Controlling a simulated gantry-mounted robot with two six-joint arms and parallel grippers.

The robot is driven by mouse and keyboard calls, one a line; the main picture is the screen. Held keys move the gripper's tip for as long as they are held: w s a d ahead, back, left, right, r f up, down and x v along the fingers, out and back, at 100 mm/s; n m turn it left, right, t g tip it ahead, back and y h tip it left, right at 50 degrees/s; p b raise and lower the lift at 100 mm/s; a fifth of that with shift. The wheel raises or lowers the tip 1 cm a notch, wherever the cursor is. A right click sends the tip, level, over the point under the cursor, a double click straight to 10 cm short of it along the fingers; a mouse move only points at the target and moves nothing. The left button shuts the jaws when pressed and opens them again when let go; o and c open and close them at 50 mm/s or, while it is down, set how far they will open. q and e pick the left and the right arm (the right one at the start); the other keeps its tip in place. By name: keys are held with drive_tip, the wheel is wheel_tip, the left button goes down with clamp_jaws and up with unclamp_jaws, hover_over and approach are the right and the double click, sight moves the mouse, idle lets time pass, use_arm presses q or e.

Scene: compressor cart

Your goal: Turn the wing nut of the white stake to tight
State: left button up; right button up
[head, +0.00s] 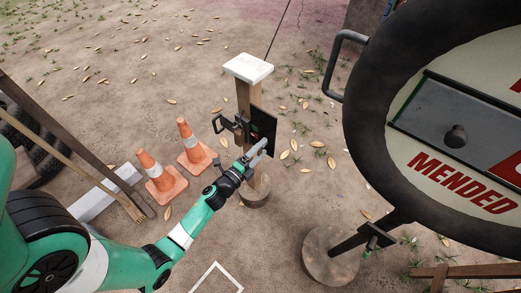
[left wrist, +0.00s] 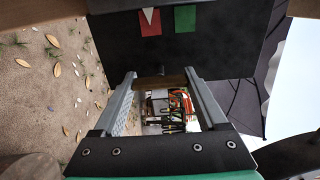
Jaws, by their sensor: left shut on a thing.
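The white stake (head: 248,68) is a wooden post with a white cap, standing upright in a round base. A black plate (head: 264,128) is fixed on its right side. In the left wrist view the black plate (left wrist: 215,45) carries a green square and a red mark with a white pointer shape. My left gripper (head: 256,150) is at the plate's lower edge. In the left wrist view its grey fingers (left wrist: 162,78) are shut on a small brown bar spanning their tips, which looks like the wing nut; its turn angle is hard to tell. My right gripper is out of view.
Two orange cones (head: 160,170) stand left of the stake. A black clamp-like fitting (head: 229,125) juts from its left side. A large round sign (head: 432,110) fills the right. Planks (head: 75,150) lie at the left. Bare ground lies beyond the stake.

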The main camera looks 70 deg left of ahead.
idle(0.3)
use_arm(q)
drive_tip(key=o, duration=1.3)
drive_tip(key=p+v, duration=0.1)
drive_tip(key=v, duration=1)
drive_tip(key=shift+s+d+p, duration=0.2)
drive_tip(key=shift+s+p, duration=0.1)
